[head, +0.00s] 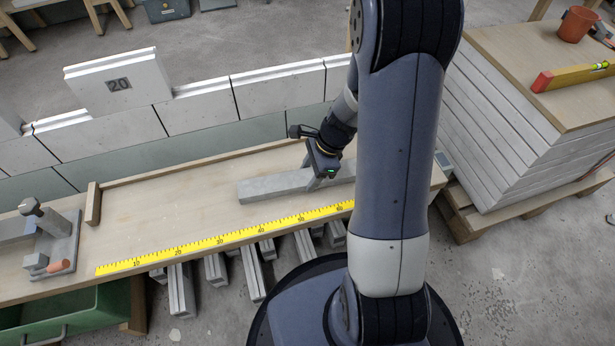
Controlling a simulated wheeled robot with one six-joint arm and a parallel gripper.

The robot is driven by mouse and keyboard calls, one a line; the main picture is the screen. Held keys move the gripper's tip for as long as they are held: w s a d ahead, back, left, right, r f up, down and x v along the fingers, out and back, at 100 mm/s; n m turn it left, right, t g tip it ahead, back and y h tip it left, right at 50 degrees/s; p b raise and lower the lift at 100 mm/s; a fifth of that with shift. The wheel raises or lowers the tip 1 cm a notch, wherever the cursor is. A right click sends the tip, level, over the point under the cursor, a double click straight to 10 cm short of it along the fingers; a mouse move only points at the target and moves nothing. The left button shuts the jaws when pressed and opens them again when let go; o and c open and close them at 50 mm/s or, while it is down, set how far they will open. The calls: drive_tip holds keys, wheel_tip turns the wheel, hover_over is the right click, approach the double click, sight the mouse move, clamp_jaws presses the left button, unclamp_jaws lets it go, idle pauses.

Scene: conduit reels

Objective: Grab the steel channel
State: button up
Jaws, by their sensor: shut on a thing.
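The steel channel (268,187) is a long grey bar lying lengthwise along the wooden bench (150,215), behind the yellow ruler. My gripper (316,180) reaches down from above and is shut on the channel near the middle of its visible length. The channel looks level and at or very near the bench top; I cannot tell whether it touches it. Its right end is partly hidden behind my arm. The far fingertip is hard to make out.
A yellow ruler (220,240) runs along the bench's front edge. A clamp-like fixture (55,245) stands at the left end, near a wooden stop (93,204). Pale blocks (200,114) form a low wall behind. Stacked boards (520,110) stand at right.

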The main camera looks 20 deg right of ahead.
drive_tip(key=c, duration=0.5)
drive_tip(key=shift+r, duration=0.1)
